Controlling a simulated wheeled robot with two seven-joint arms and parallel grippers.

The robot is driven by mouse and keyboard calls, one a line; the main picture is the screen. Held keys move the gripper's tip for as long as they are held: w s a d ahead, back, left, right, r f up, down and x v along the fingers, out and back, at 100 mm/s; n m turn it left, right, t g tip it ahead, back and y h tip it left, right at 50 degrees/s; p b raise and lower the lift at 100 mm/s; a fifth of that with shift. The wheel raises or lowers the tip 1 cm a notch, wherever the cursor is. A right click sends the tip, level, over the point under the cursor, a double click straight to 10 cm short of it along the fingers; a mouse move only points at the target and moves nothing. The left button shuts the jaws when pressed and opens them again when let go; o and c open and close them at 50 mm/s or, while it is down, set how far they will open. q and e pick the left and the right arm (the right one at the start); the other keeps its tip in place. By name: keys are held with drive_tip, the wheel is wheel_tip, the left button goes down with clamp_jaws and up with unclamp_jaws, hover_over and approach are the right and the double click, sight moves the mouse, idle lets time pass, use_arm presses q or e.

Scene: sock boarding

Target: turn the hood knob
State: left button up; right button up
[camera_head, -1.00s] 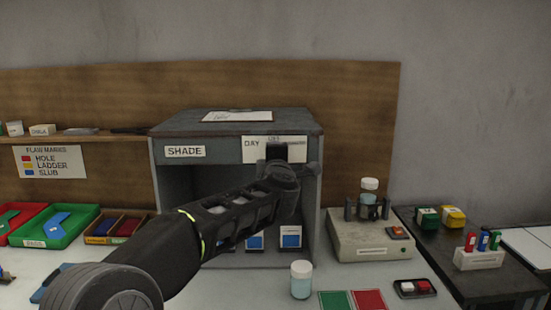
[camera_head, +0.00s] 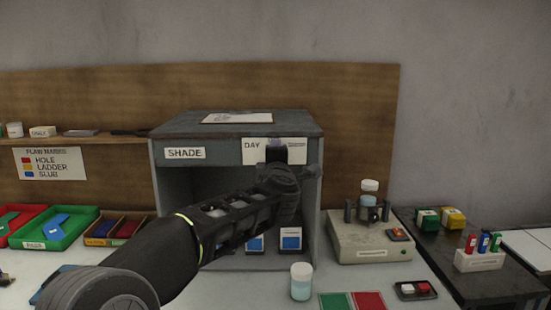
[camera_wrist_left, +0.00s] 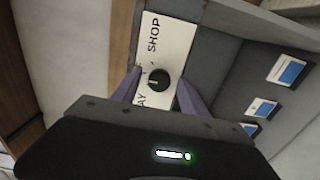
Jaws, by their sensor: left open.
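The hood is a grey box (camera_head: 165,170) with a SHADE label on its front. A white plate (camera_head: 291,150) reading DAY is on its upper right front; in the left wrist view the plate (camera_wrist_left: 165,42) also reads SHOP. The round black knob (camera_wrist_left: 158,79) with a pale mark sits on this plate. My left gripper (camera_wrist_left: 159,72) is open, with one purple finger on each side of the knob; I cannot tell whether they touch it. In the head view my left gripper (camera_head: 277,152) is in front of the plate and hides the knob. My right gripper is not in view.
Blue-marked cards (camera_head: 290,240) stand inside the hood. A beige device (camera_head: 372,238) stands at the right. Red and green trays (camera_head: 55,232) are at the left.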

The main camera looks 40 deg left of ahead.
use_arm(q)
drive_tip(key=v, duration=0.7)
drive_tip(key=shift+s+d+b, duration=0.15)
drive_tip(key=shift+b, duration=0.2)
